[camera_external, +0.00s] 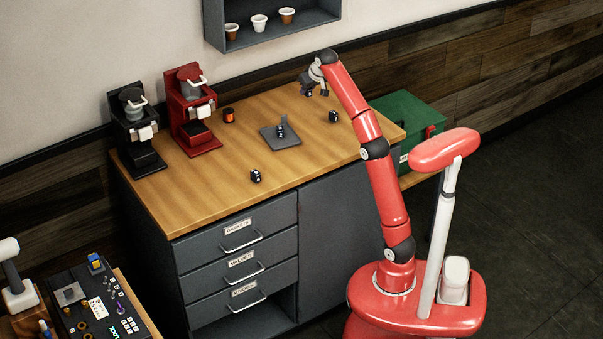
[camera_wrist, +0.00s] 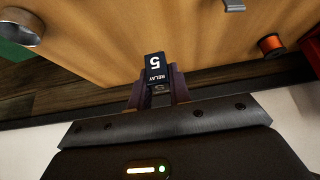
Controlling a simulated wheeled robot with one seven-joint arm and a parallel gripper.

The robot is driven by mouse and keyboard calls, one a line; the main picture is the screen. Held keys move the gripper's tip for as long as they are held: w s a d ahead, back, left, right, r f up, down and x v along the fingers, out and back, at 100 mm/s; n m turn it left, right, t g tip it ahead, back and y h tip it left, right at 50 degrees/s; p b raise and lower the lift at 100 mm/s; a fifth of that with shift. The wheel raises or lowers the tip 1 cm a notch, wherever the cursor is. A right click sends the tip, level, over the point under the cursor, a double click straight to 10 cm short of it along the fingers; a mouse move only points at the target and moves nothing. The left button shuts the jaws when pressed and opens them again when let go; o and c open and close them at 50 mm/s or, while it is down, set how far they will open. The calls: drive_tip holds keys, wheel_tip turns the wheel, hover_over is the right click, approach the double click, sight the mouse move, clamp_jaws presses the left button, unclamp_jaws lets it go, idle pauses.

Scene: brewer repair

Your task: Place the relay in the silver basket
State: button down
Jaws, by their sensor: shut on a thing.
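My gripper (camera_external: 315,89) is above the far right part of the wooden counter, near the wall. In the wrist view its two fingers (camera_wrist: 158,88) are shut on the relay (camera_wrist: 155,68), a small black block with a white "RELAY 5" label. The fingers cover the relay's sides. A round silver cup-like thing (camera_wrist: 22,28), seemingly the silver basket, stands at the upper left of the wrist view, apart from the relay. I cannot clearly make out the basket in the external view.
The counter (camera_external: 200,193) holds a grey plate (camera_external: 283,141) with a dark part on it, small dark pieces (camera_external: 255,176) (camera_external: 333,116), and an orange-and-black spool (camera_external: 228,115). Black (camera_external: 135,140) and red (camera_external: 190,115) brewers stand left. A green box (camera_external: 410,117) is right.

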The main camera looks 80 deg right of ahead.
drive_tip(key=shift+r, duration=0.55)
